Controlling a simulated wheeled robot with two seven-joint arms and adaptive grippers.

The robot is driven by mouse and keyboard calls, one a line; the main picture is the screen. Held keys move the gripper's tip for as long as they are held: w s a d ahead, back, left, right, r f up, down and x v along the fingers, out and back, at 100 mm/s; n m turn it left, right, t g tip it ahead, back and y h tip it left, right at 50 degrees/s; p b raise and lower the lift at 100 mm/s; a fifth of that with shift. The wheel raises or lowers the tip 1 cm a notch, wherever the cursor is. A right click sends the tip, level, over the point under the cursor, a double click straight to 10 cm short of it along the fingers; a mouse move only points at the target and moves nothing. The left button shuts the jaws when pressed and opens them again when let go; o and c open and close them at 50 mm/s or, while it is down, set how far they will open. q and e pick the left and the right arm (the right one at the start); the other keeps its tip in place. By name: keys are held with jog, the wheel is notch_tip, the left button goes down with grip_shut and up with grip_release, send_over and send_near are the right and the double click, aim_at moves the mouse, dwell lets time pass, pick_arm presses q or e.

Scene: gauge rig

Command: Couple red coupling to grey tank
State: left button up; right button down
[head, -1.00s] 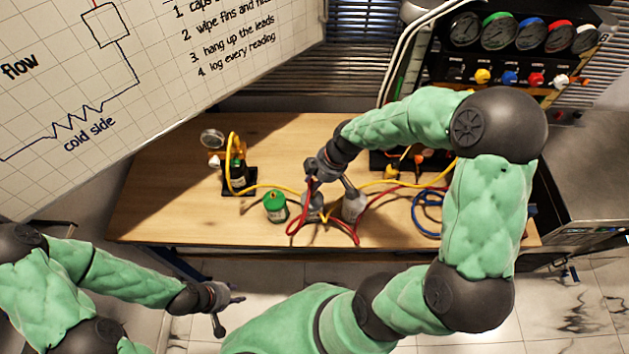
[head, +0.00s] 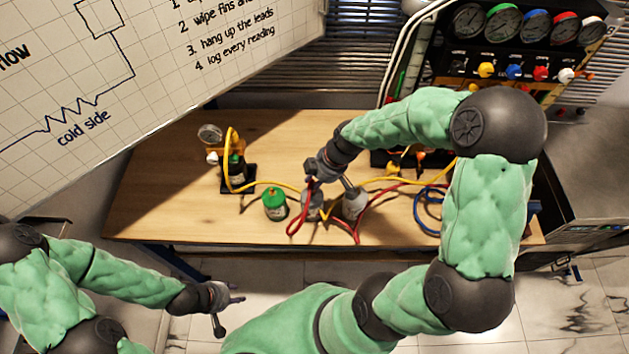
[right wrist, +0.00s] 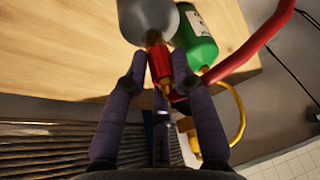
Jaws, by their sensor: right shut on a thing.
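My right gripper (head: 313,183) is shut on the red coupling (right wrist: 160,66), seen between its fingers (right wrist: 155,75) in the right wrist view. The coupling lines up with the neck of a grey tank (right wrist: 148,14) and appears to meet it; I cannot tell whether it is locked on. In the head view this grey tank (head: 312,208) stands under the gripper, partly hidden by it. A second grey container (head: 355,204) stands just to its right. The red hose (head: 297,226) loops down beside the tank. My left gripper (head: 228,307) is open and empty, off the table's front edge.
A green tank (head: 274,204) stands close left of the grey tank. A yellow hose (head: 272,184) crosses behind it from a gauge stand (head: 236,178). A blue hose coil (head: 428,208) lies right. The gauge panel (head: 520,50) is behind. The table's left front (head: 165,215) is clear.

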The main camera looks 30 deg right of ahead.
jog(key=shift+f+b, duration=0.3)
jog(key=shift+f, duration=0.05)
dwell(0.7)
dwell(0.4)
jog(key=c, duration=1.2)
grip_release()
jog(key=shift+o, duration=0.4)
jog(key=o, duration=0.5)
jog(key=v, duration=1.2)
